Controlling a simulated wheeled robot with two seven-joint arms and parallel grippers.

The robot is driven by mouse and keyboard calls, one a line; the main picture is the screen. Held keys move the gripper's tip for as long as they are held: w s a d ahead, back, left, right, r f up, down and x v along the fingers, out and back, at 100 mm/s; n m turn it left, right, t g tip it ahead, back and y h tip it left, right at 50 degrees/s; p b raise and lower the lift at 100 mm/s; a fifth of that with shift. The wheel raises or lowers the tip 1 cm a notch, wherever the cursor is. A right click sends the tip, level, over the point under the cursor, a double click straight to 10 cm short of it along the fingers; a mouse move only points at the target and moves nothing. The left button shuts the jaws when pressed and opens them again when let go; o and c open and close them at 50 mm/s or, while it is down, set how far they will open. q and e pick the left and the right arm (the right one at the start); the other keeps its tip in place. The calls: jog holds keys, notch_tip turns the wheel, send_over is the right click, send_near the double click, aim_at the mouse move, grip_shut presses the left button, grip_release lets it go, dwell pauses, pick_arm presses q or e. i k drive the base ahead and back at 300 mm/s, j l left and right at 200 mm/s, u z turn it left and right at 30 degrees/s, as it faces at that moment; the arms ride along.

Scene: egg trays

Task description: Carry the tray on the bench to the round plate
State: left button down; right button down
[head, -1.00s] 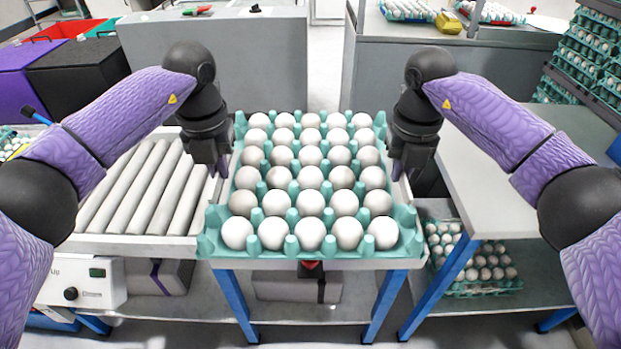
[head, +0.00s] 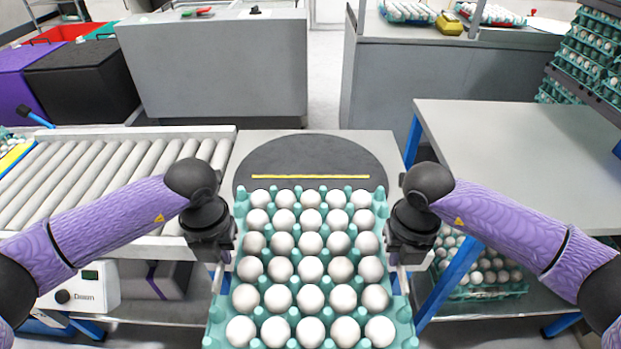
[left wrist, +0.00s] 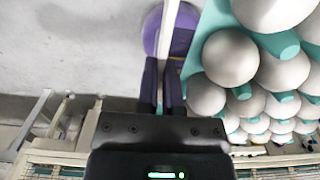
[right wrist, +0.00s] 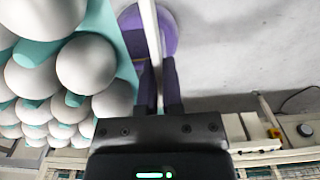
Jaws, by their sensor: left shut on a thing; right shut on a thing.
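The teal egg tray (head: 408,328), full of white eggs in rows, is level in the head view, its far end reaching over the near part of the round plate (head: 252,160). The plate is a dark grey disc with a yellow strip across it. My left gripper (head: 222,262) is shut on the tray's left side; the left wrist view shows its fingers (left wrist: 162,82) on a thin pale edge beside the teal. My right gripper (head: 398,262) is shut on the right side, its fingers (right wrist: 158,82) likewise on a pale edge. The near edge of the plate is hidden by the tray.
A roller conveyor (head: 110,180) adjoins the plate's surface on the left. A grey bench (head: 520,150) stands to the right, with another egg tray (head: 490,290) on its lower shelf. Stacked egg trays (head: 590,60) stand at the far right. The plate's far part is clear.

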aim_at(309, 177)
jog(key=i, duration=1)
